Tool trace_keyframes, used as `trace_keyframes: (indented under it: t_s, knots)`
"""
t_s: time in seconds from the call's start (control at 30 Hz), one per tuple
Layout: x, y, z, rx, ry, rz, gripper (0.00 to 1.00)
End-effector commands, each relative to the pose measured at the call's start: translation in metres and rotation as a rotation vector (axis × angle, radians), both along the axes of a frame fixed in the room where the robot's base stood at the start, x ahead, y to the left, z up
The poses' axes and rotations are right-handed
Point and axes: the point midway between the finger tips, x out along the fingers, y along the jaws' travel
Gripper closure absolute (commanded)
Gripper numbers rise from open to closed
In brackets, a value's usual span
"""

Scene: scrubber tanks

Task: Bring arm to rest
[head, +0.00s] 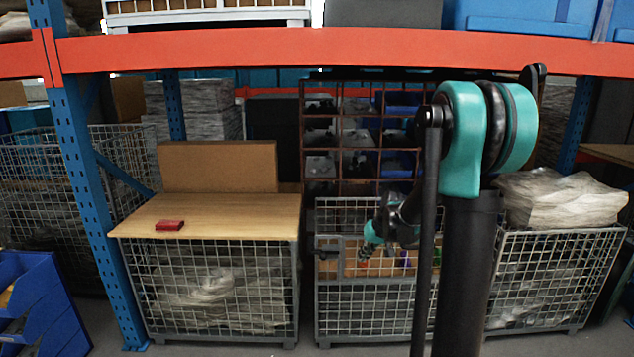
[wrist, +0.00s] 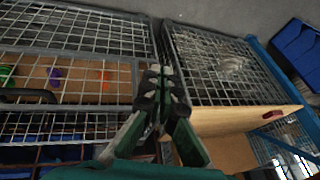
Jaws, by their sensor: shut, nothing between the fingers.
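My gripper (head: 364,258) is in front of the middle wire crate (head: 375,312) in the head view, hanging from my teal and black arm. In the wrist view my gripper (wrist: 160,70) has its fingers together, with nothing between them. It points toward the gap between the middle crate and the left crate. It appears apart from both crates, though the exact distance is hard to tell. My arm's upright links hide part of the middle and right crates in the head view.
The left wire crate (head: 220,290) has a wooden top (head: 240,212) with a red object (head: 169,225) on it. Small coloured items, one purple (wrist: 55,74), show in the middle crate. An orange beam (head: 250,51) crosses above. A blue post (head: 95,200) stands left.

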Motion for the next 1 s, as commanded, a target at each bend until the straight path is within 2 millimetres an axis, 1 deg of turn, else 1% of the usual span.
trace_keyframes:
  t_s: [0.03,0.17,0.2,0.27,0.3,0.37,0.4,0.47,0.5,0.6,0.7,0.8,0.9,1.0]
  knots:
    - [-0.023,0.000,0.003,-0.016,0.003,-0.004,1.00]
    - [-0.074,-0.004,0.007,-0.057,0.008,-0.023,1.00]
    - [-0.090,-0.006,0.006,-0.069,0.009,-0.028,1.00]
    - [-0.113,-0.008,0.006,-0.088,0.011,-0.038,1.00]
    - [-0.129,-0.010,0.004,-0.102,0.012,-0.042,1.00]
    - [-0.153,-0.013,0.002,-0.121,0.013,-0.051,1.00]
    - [-0.169,-0.015,-0.001,-0.133,0.013,-0.057,1.00]
    - [-0.192,-0.018,-0.005,-0.153,0.013,-0.064,1.00]
    - [-0.207,-0.020,-0.009,-0.165,0.013,-0.071,1.00]
    - [-0.241,-0.025,-0.019,-0.193,0.013,-0.082,1.00]
    - [-0.266,-0.030,-0.028,-0.215,0.012,-0.093,1.00]
    - [-0.282,-0.033,-0.034,-0.230,0.011,-0.100,1.00]
    - [-0.290,-0.034,-0.037,-0.238,0.010,-0.103,1.00]
    - [-0.292,-0.035,-0.038,-0.240,0.010,-0.105,1.00]
